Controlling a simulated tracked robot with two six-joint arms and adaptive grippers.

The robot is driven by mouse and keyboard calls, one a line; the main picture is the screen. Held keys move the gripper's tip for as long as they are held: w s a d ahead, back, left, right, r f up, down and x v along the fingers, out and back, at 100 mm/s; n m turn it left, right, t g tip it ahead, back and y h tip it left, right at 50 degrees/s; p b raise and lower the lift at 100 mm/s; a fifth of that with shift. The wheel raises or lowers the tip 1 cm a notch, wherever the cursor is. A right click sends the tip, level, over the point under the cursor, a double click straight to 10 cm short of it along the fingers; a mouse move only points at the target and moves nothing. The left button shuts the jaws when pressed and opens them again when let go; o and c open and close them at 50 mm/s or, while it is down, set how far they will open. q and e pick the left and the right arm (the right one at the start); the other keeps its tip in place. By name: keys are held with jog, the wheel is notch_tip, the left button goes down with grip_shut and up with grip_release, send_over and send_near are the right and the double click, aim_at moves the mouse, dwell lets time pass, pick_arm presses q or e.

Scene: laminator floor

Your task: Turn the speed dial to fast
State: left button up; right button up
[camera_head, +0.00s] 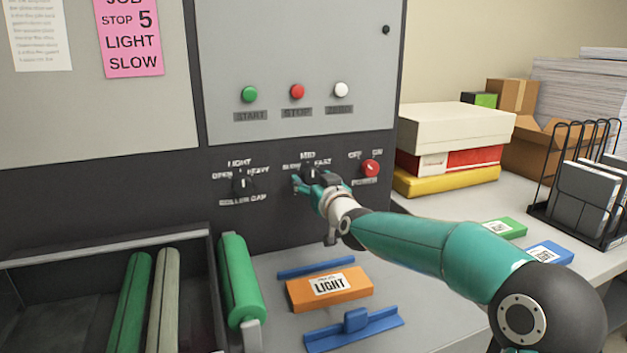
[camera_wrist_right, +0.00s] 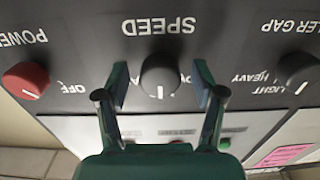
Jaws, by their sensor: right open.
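The black speed dial (camera_head: 311,171) is on the dark lower panel of the machine, below the label MID, with SLOW at its left and FAST at its right. The wrist view, which is upside down, shows the dial (camera_wrist_right: 160,74) under the word SPEED; its white mark points toward the picture's bottom, the MID side. My right gripper (camera_head: 310,181) is at the dial and open. In the wrist view its fingers (camera_wrist_right: 160,84) stand on either side of the dial with gaps showing. The head view hides part of the dial. My left gripper is not in view.
The roller gap dial (camera_head: 243,184) is left of the speed dial, and the red power knob (camera_head: 371,168) is right of it. Start, stop and zero buttons are above. An orange LIGHT pack (camera_head: 329,289) lies on the table below. A pink note (camera_head: 131,38) reads LIGHT, SLOW.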

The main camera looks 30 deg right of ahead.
jog(key=c, duration=1.1)
jog(key=shift+c, duration=0.2)
jog(key=shift+f+m+b, duration=0.1)
jog(key=shift+m+b, duration=1.05)
jog(key=shift+m, duration=0.05)
jog(key=m+b, duration=0.1)
jog(key=m, duration=0.1)
jog(key=shift+m+b, duration=0.3)
jog(key=shift+m, duration=0.1)
jog(key=m+b, duration=0.1)
jog(key=m, duration=0.2)
jog(key=shift+a+m, duration=0.1)
jog(key=shift+m, duration=0.2)
jog(key=shift+m+b, duration=0.65)
jog(key=shift+m, duration=0.85)
